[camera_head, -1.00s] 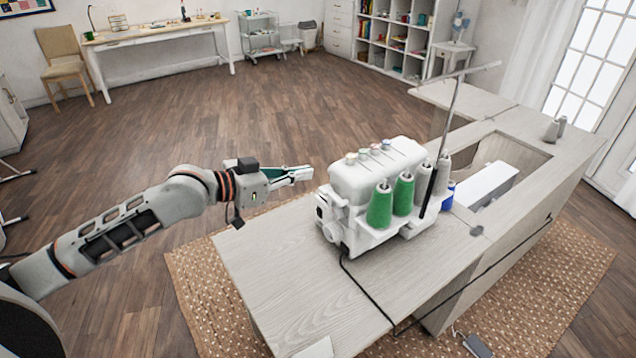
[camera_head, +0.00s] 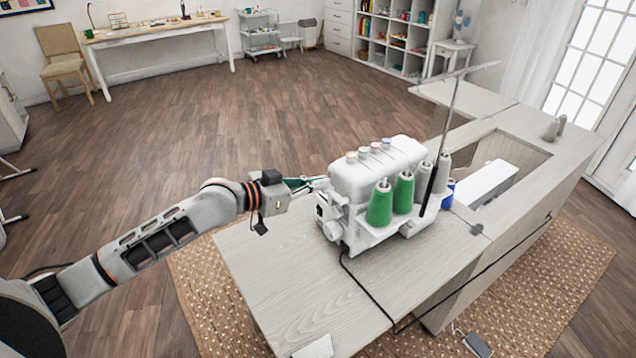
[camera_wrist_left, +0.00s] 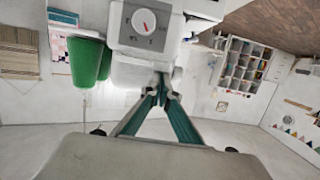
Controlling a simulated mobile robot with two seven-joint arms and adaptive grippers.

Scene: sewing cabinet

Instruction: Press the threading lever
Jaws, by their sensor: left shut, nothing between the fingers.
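The white serger machine (camera_head: 352,183) stands on the grey wooden cabinet (camera_head: 300,300), with green thread cones (camera_head: 380,205) at its near side. My left gripper (camera_head: 322,182) is at the machine's left end, its fingertips close against the body and partly hidden behind it. In the left wrist view the gripper (camera_wrist_left: 163,88) is shut and empty, fingertips just under the machine's end (camera_wrist_left: 145,72), near a dial with a red mark (camera_wrist_left: 145,21). I cannot tell whether the tips touch. I cannot pick out the threading lever. My right gripper is not in view.
Grey cones (camera_head: 442,172) and a blue spool (camera_head: 449,193) stand at the machine's right. A black cord (camera_head: 368,295) runs across the cabinet top. The floor left of the cabinet is clear.

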